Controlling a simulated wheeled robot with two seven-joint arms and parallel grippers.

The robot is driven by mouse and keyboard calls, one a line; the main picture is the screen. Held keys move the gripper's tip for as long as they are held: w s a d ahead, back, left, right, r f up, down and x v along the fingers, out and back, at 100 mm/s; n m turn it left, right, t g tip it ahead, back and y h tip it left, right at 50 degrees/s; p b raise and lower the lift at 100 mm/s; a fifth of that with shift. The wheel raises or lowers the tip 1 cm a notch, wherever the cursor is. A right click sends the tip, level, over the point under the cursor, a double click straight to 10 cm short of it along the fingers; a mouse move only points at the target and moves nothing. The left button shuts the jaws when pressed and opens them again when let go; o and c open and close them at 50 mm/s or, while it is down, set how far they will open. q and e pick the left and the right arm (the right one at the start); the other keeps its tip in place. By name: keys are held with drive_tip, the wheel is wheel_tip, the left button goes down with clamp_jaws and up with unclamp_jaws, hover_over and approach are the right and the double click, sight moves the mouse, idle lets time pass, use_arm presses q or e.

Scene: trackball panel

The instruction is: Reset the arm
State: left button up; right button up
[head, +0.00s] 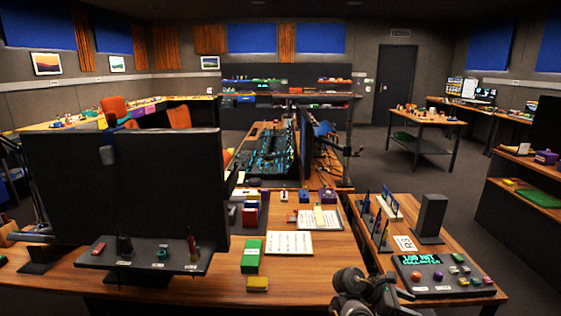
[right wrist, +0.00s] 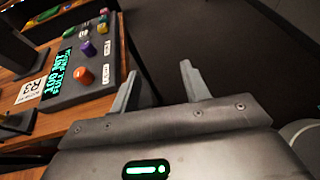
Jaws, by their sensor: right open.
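The trackball panel (head: 437,288) is a dark box on the wooden side table at the lower right. It has a lit cyan text display (head: 426,276), an orange ball (head: 416,276) and several other coloured knobs. In the right wrist view the panel (right wrist: 66,101) lies to the left, with its orange ball (right wrist: 84,76) close by. My right gripper (right wrist: 158,84) is open, its two fingers apart with nothing between them. It is beside the panel, near the table edge, with floor beyond. A dark arm part of mine shows at the bottom of the head view. My left gripper is not in view.
A large monitor (head: 125,185) blocks the left. A green box (head: 251,255) and a yellow block (head: 257,284) lie on the desk. Floor is open at the right.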

drive_tip(key=s+a+f+t+y, duration=0.1)
drive_tip(key=s+f+y, duration=0.1)
drive_tip(key=s+f, duration=0.75)
drive_tip(key=s+f+y, duration=0.1)
drive_tip(key=s+f, duration=0.4)
drive_tip(key=f, duration=1)
drive_tip(key=s+a+f+t+y, duration=0.1)
drive_tip(key=s+f+y, duration=0.1)
drive_tip(key=s+f, duration=0.8)
drive_tip(key=s+a+f+m+y, duration=0.2)
drive_tip(key=s+f+m, duration=0.2)
drive_tip(key=s, duration=0.5)
drive_tip(key=s+a+f+m+y, duration=0.2)
drive_tip(key=s+f+m, duration=0.3)
drive_tip(key=s, duration=0.5)
drive_tip(key=s+a+f+m+t+y, duration=0.1)
drive_tip(key=s+a+f+m+y, duration=0.1)
drive_tip(key=s+f+m+y, duration=0.2)
drive_tip(key=s+f, duration=0.3)
drive_tip(key=s, duration=0.3)
drive_tip(key=shift+s+f+m, duration=0.2)
drive_tip(key=shift+m, duration=0.2)
